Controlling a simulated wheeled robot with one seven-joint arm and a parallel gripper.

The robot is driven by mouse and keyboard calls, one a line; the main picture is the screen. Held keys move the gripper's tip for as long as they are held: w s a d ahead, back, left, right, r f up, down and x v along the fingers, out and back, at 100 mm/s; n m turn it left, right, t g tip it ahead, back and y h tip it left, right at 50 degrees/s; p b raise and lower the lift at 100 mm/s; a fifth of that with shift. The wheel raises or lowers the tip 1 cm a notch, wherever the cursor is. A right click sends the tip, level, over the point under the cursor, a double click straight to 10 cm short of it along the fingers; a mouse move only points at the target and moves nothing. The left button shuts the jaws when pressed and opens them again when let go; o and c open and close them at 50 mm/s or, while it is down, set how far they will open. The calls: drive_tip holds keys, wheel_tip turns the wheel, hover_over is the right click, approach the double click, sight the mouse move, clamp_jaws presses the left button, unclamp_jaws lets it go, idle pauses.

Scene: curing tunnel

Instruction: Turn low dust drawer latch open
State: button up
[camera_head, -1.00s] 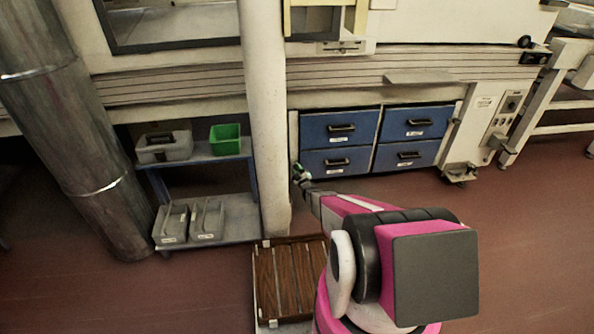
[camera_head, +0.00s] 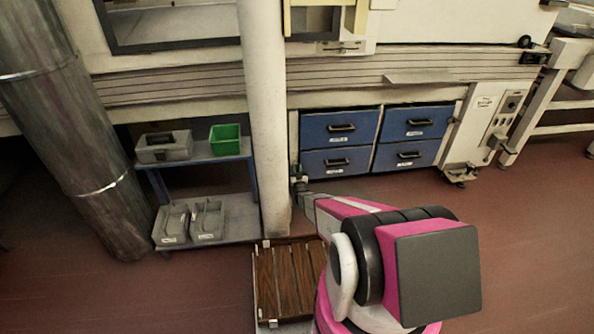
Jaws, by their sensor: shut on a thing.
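The blue dust drawers sit in a cabinet under the tunnel. The low left drawer (camera_head: 323,164) has a black handle (camera_head: 336,162) and a white label, and its front looks closed. My gripper (camera_head: 299,179) is at the left edge of this drawer, low by the cabinet's frame. It is small and dark in the view and is shut on the latch there. The latch itself is hidden by the jaws, so its angle cannot be told. My pink arm reaches up to it from the lower right.
A white post (camera_head: 268,120) stands just left of my gripper. A blue-framed shelf cart (camera_head: 238,222) holds grey bins and a green bin (camera_head: 225,139). A wooden-slatted pallet (camera_head: 262,285) lies left of my arm. The red floor at right is clear.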

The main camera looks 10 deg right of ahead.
drive_tip(key=shift+m, duration=0.4)
drive_tip(key=o, duration=0.8)
drive_tip(key=shift+c, duration=0.2)
drive_tip(key=shift+f, duration=0.1)
